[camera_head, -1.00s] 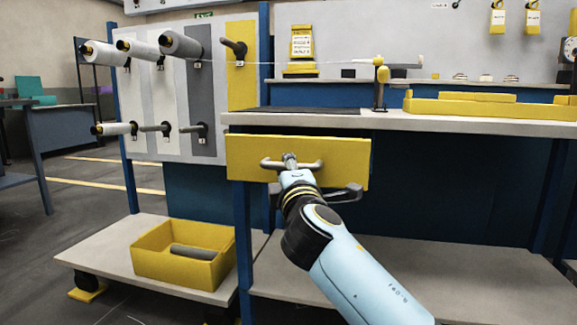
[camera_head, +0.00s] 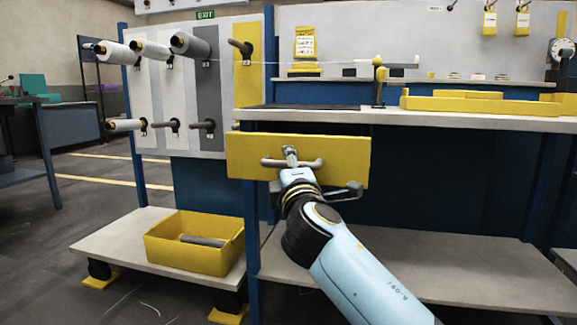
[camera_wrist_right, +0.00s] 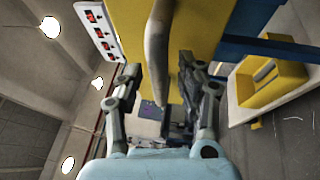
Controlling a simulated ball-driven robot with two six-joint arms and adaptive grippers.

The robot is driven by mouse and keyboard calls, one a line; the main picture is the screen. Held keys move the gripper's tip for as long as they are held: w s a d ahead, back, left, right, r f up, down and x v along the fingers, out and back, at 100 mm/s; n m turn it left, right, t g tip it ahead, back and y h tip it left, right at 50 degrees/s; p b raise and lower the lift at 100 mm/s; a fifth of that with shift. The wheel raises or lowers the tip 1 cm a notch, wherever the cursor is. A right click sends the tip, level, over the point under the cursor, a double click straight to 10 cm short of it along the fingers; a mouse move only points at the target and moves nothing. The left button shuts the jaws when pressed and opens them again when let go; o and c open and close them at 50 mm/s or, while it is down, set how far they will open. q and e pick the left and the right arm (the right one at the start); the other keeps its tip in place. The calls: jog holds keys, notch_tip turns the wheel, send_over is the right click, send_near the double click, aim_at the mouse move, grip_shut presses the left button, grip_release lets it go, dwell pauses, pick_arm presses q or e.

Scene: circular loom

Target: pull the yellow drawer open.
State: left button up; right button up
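The yellow drawer (camera_head: 340,147) sits under the left end of the workbench, and its front stands out from the bench edge, so it is partly open. Its grey bar handle (camera_head: 312,163) runs across the front. My right gripper (camera_head: 290,157) is at the middle of the handle, with its fingers on both sides of the bar. In the right wrist view the handle (camera_wrist_right: 158,50) passes between the fingers (camera_wrist_right: 160,78), and the drawer has moved along with the gripper. The exact finger contact is hard to see. My left gripper is not in view.
The workbench top (camera_head: 440,120) is above the drawer. A yellow bin (camera_head: 185,262) with a grey roll stands on the low shelf (camera_head: 110,245) at left. A panel with spools (camera_head: 190,45) rises behind it. A blue leg (camera_head: 249,230) stands below the drawer's left end.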

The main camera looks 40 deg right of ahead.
jog(key=shift+s+f, duration=0.1)
jog(key=shift+s, duration=0.05)
jog(key=v, duration=0.7)
jog(key=shift+s+a, duration=0.1)
dwell(0.4)
